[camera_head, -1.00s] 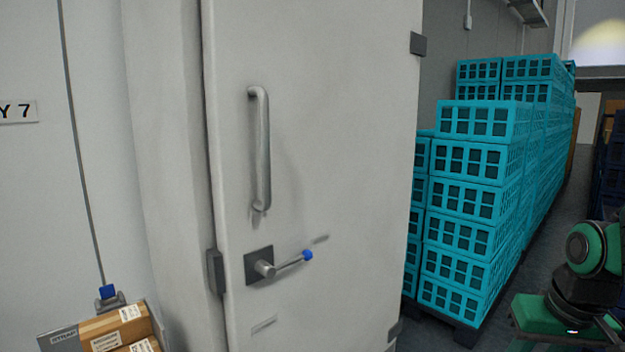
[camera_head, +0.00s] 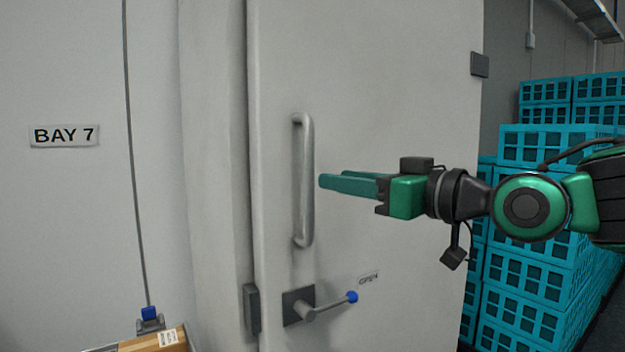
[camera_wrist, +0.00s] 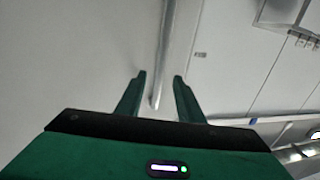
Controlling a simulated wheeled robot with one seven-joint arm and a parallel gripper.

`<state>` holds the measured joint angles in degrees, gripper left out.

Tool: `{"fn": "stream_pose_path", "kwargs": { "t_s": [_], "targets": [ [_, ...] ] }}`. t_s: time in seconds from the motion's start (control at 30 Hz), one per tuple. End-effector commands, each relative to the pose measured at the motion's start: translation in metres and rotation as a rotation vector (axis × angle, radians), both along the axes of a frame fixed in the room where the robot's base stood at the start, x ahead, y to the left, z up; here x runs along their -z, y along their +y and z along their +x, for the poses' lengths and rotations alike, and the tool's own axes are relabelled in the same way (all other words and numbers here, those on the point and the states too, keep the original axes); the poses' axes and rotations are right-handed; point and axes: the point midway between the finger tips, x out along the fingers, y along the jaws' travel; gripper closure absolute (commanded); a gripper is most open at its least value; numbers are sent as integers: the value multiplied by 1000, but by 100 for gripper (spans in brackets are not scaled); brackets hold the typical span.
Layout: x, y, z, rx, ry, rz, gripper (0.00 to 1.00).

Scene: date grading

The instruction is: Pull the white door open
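The white door (camera_head: 400,90) fills the middle of the head view and looks shut or nearly so. It has a grey vertical bar handle (camera_head: 304,185), and below it a lever (camera_head: 325,306) with a blue knob that points right and slightly up. My gripper (camera_head: 324,181) is level with the handle's middle, just to its right in the head view, with its green fingers pointing left. In the wrist view the fingers (camera_wrist: 159,77) are apart with nothing held. The handle (camera_wrist: 166,50) runs up ahead, lined up with the gap between them. I cannot tell whether they touch it.
Stacks of turquoise crates (camera_head: 530,265) stand right of the door, behind my arm. A BAY 7 sign (camera_head: 64,135) hangs on the left wall. A cardboard box (camera_head: 155,342) shows at the bottom left. A dark hinge block (camera_head: 480,64) is at the door's upper right.

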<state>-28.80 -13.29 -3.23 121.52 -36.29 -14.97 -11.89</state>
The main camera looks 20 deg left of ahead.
Motion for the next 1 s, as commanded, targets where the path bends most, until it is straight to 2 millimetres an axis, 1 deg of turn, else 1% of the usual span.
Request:
{"fn": "stream_pose_path", "kwargs": {
  "t_s": [0.03,0.2,0.4,0.5,0.7,0.93,0.97,1.0],
  "targets": [
    [1,9,4,-4,1,-2,66],
    [1,37,18,-5,2,-2,66],
    [1,63,33,-4,1,-3,66],
    [1,72,37,-5,1,-2,66],
    [1,80,41,-4,1,-3,66],
    [1,80,41,-4,1,-2,66],
    [1,80,41,-4,1,-2,73],
    [1,80,41,-4,1,-2,83]
  ]
}}
